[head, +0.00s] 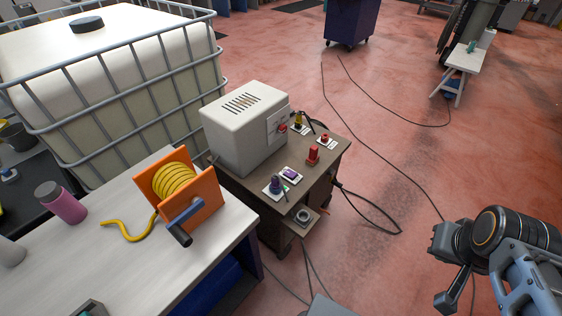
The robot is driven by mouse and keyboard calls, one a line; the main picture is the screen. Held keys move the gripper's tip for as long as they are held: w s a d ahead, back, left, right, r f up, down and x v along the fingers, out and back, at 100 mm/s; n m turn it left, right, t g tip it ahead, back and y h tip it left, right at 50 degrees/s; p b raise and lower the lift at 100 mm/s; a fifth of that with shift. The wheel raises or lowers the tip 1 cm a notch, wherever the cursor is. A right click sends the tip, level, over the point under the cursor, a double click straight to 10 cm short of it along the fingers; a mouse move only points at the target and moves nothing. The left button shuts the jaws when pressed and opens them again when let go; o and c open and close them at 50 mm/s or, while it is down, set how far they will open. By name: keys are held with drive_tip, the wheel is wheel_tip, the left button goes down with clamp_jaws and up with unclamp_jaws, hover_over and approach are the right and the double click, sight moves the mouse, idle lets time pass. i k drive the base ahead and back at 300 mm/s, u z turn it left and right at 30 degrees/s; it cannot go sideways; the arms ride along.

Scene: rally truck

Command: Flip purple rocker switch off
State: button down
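The purple rocker switch (291,174) sits on a small white plate on top of a brown wooden stand. It is small in the head view, and I cannot tell which way it is tilted. My gripper (440,272) is at the lower right, well to the right of the stand and apart from it. Its two fingers are spread, with nothing between them.
Beside the switch are a dark purple knob (276,185), a red control (313,155) and a beige box (245,128). A workbench with an orange cable reel (178,190) stands left. Cables lie on the red floor between stand and gripper.

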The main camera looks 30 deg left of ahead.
sight(289, 173)
drive_tip(key=u, duration=0.85)
drive_tip(key=i, duration=0.95)
drive_tip(key=u, duration=0.95)
